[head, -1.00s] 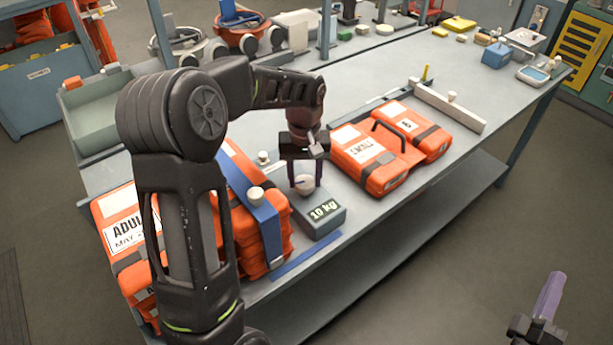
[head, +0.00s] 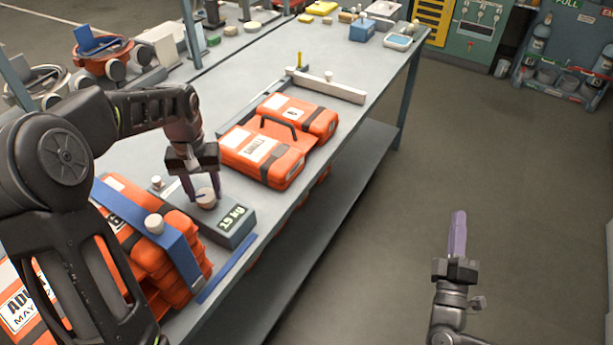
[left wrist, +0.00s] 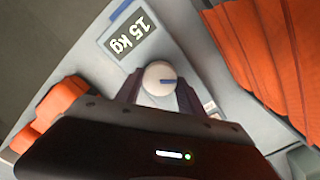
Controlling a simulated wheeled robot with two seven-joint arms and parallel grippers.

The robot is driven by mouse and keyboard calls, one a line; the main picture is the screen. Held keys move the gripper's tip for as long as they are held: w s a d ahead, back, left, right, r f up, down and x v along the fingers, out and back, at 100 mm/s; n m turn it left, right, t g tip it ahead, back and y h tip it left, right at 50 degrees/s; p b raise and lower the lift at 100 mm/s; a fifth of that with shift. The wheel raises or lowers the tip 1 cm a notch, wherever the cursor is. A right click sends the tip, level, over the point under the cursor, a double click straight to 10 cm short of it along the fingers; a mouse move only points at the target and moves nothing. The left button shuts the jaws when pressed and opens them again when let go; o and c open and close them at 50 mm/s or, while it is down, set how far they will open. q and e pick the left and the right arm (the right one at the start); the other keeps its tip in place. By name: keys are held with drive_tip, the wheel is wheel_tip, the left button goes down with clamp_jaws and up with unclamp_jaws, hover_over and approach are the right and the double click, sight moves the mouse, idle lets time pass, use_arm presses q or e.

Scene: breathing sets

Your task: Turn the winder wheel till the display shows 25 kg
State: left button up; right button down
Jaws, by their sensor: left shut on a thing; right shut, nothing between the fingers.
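The winder wheel (head: 206,200) is a small cream-white round knob on top of a grey box (head: 226,234) on the bench. It also shows in the left wrist view (left wrist: 160,78), with a dark blue mark on its top. The box's display (left wrist: 128,38) reads 15 kg there; it faces up and shows small in the head view (head: 233,217). My left gripper (head: 202,190) points down and is shut on the wheel, one finger on each side. My right gripper (head: 458,233) is shut and empty, over the floor away from the bench.
An orange stack (head: 160,262) under a blue strap with a white knob (head: 154,224) stands close left of the box. Orange cases (head: 262,152) lie behind it to the right. A blue strip (head: 226,269) lies by the bench's front edge. Open floor is at right.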

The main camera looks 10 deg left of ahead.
use_arm(q)
drive_tip(key=m, duration=0.4)
drive_tip(key=shift+m, duration=0.3)
drive_tip(key=shift+m+b, duration=0.3)
drive_tip(key=shift+m, duration=1.7)
drive_tip(key=o, duration=1.4)
drive_tip(key=shift+c, duration=0.2)
